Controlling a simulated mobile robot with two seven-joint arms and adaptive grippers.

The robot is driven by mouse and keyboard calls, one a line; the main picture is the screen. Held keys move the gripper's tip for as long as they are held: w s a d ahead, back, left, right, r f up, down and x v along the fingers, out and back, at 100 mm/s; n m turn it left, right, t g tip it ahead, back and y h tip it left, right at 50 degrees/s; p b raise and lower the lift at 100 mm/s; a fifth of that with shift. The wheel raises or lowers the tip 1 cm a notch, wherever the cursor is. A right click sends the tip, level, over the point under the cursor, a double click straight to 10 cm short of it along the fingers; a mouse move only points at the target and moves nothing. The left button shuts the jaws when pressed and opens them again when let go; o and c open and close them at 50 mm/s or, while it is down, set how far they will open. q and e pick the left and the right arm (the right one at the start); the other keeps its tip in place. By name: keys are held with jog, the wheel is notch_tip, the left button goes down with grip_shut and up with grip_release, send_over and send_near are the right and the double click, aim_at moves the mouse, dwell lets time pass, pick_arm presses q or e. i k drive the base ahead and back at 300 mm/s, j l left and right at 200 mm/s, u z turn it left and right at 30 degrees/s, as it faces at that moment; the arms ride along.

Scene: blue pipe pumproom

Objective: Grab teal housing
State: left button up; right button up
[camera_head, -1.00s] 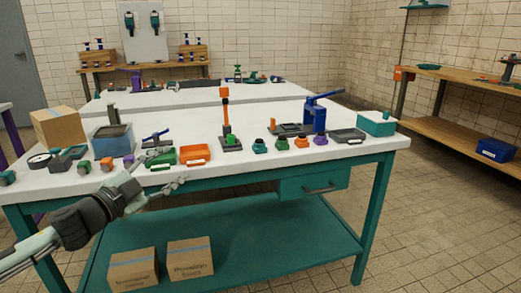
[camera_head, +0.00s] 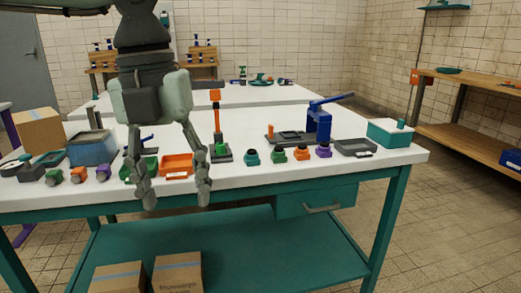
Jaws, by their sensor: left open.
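The teal housing (camera_head: 251,157), a small rounded part with a darker top, stands upright on the white table near its front edge. It is the leftmost of a row with a green, an orange and a purple housing. My left gripper (camera_head: 176,196) hangs pointing down at the table's front edge, left of the teal housing and apart from it. Its two fingers are spread with nothing between them. It hides part of the green tray behind it. My right gripper is not in view.
An orange tray (camera_head: 177,166) lies behind the gripper. An orange-topped post (camera_head: 217,125) stands between gripper and housing. A blue press (camera_head: 319,122), a grey tray (camera_head: 355,147) and a teal box (camera_head: 390,132) stand to the right. Smaller parts and a cardboard box (camera_head: 38,130) are at left.

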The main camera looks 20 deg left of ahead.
aim_at(250, 161)
jog(key=i, duration=1.1)
